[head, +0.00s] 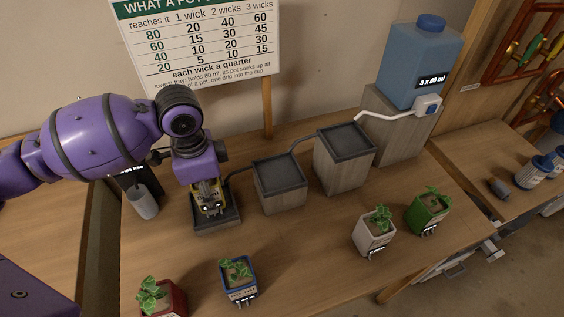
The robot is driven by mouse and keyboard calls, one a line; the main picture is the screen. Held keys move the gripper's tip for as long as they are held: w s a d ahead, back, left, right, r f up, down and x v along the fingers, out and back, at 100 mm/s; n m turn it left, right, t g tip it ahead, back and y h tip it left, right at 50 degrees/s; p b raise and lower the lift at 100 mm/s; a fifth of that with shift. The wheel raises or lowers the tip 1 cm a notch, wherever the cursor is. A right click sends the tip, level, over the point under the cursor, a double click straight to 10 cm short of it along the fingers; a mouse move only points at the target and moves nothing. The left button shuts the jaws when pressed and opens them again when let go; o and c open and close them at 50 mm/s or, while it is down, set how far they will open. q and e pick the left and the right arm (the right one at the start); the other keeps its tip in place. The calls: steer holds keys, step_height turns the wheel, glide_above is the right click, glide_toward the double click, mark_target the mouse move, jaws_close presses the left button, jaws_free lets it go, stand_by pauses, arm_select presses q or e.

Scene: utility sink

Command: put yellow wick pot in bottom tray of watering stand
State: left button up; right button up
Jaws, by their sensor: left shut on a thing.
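My left gripper (208,205) comes down from the left and is shut on the yellow wick pot, of which only small yellow parts (196,191) show between the dark fingers. The gripper and pot are at the bottom tray (229,222) of the watering stand, a low dark tray at the left end. The gripper covers most of the tray, so I cannot tell whether the pot touches its floor. The middle tray (280,172) and the top tray (346,143) step up to the right. My right gripper is not in view.
A blue water tank (424,65) stands at the back right. A grey cup (143,202) is left of the bottom tray. Red (164,301), blue (239,280), white (374,233) and green (428,212) pots stand along the front. The table middle is clear.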

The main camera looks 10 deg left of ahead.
arm_select(q)
steer(key=shift+f, duration=0.75)
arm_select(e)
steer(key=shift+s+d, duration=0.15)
arm_select(q)
steer(key=shift+f, duration=0.1)
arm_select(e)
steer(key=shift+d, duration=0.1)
arm_select(q)
steer(key=o, duration=1.3)
steer(key=shift+f, duration=0.1)
steer(key=shift+o, duration=0.8)
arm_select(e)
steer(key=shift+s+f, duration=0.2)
